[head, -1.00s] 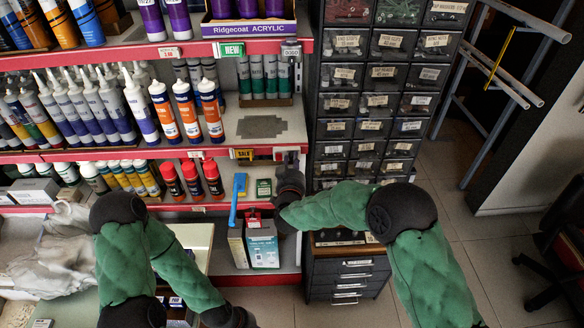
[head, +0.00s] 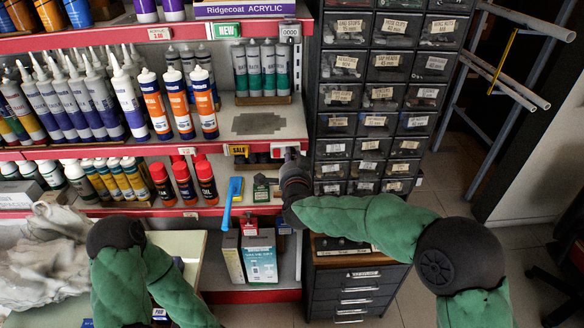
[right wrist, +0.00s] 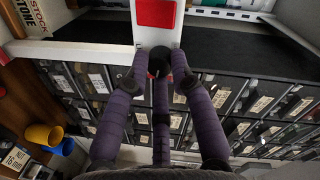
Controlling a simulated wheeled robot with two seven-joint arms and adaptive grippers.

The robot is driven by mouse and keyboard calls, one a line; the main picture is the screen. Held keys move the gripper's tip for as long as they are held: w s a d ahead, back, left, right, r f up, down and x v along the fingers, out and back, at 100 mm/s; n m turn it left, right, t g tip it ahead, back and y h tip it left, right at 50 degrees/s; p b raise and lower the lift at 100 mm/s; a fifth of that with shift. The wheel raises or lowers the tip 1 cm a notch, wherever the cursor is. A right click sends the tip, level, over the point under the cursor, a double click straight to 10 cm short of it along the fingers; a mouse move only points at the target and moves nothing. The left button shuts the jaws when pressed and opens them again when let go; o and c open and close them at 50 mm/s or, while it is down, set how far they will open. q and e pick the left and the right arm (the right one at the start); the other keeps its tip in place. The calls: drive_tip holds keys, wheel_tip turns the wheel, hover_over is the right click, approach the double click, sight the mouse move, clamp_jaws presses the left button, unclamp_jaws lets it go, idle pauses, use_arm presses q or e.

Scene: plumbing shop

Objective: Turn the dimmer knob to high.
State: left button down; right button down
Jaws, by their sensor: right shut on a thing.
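The dimmer knob (right wrist: 159,57) is a dark round knob in the right wrist view, on a white upright plate (right wrist: 143,33) below a red block. My right gripper (right wrist: 158,70) has purple-grey fingers with dark tips. The tips are closed around the knob, which they partly cover, so its pointer and setting cannot be read. In the head view my right gripper (head: 291,160) is at the shelf's right-hand post, and the knob is hidden behind it. My left arm shows at the lower left, but its gripper is out of the picture.
Shelves with red edges (head: 225,209) hold tubes and spray cans (head: 185,183) left of the right gripper. A drawer cabinet (head: 345,123) stands close on the right. Boxes (head: 260,258) stand below. Open floor (head: 450,190) lies farther right, before a pipe rack (head: 500,82).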

drive_tip(key=shift+d+f+m+t+y+b, duration=0.15)
drive_tip(key=shift+m+y+b, duration=0.2)
drive_tip(key=shift+m+b, duration=1.6)
drive_tip(key=shift+a+m+t+y+b, duration=0.1)
drive_tip(key=shift+m+t+y+b, duration=0.15)
drive_tip(key=shift+m+b, duration=1.6)
drive_tip(key=shift+d+f+m+t+y+b, duration=0.1)
drive_tip(key=shift+m+y+b, duration=0.6)
drive_tip(key=shift+m, duration=2.2)
drive_tip(key=shift+h, duration=0.3)
drive_tip(key=c, duration=1.1)
unclamp_jaws()
drive_tip(key=shift+o, duration=0.2)
drive_tip(key=shift+r, duration=0.1)
